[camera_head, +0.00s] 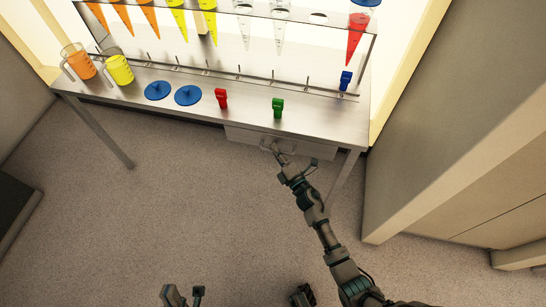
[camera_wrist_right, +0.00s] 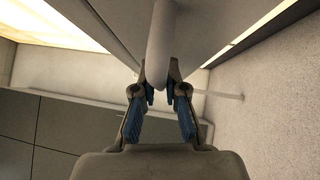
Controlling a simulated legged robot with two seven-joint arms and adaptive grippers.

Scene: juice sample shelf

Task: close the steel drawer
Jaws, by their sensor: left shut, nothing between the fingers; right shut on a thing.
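The steel drawer (camera_head: 309,149) sits under the right part of the steel table (camera_head: 237,125). Its front shows below the tabletop edge and no inside shows; I cannot tell from here how far it stands out. My right gripper (camera_head: 276,153) is at the drawer's front. In the right wrist view my right gripper (camera_wrist_right: 164,95) is shut on the drawer handle (camera_wrist_right: 163,45), a pale rounded bar between the fingertips. The drawer front there is partly hidden by the handle. My left gripper (camera_head: 183,295) is shut and empty, low at the bottom edge of the head view.
On the table stand an orange jug (camera_head: 78,62), a yellow jug (camera_head: 119,69), blue discs (camera_head: 188,95), a red clip (camera_head: 221,98), a green clip (camera_head: 278,107) and a blue clip (camera_head: 345,80). Coloured cones hang in a rack above. A cabinet (camera_head: 455,130) stands right; floor in front is clear.

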